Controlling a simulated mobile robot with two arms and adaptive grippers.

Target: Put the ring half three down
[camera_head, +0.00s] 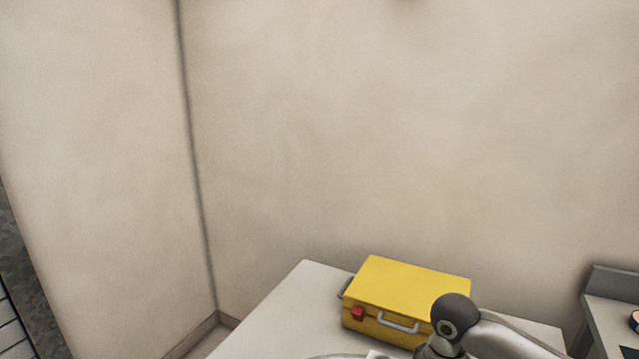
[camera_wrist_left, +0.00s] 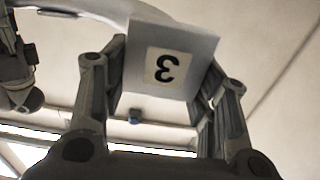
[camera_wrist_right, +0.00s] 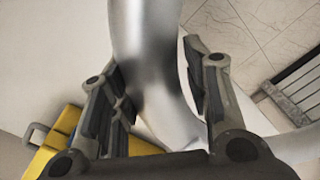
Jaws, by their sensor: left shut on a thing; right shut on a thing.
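The ring half three shows in the left wrist view as a pale block marked "3" (camera_wrist_left: 165,68), with a curved pale band behind it. My left gripper (camera_wrist_left: 162,80) is shut on this block, one finger on each side. In the right wrist view, my right gripper (camera_wrist_right: 160,85) is shut on a smooth silver curved bar (camera_wrist_right: 146,45) running between its fingers. I cannot tell for sure that both hold the same piece. In the head view, a sliver of a pale curved piece (camera_head: 340,356) shows at the bottom edge; both grippers' fingers are out of that view.
A yellow toolbox (camera_head: 405,283) with grey handles and a red latch stands on a white table (camera_head: 285,310) against the wall. My arm crosses in front of its right side. Bare tabletop lies left of it. A grey bench (camera_head: 610,318) stands at the right edge.

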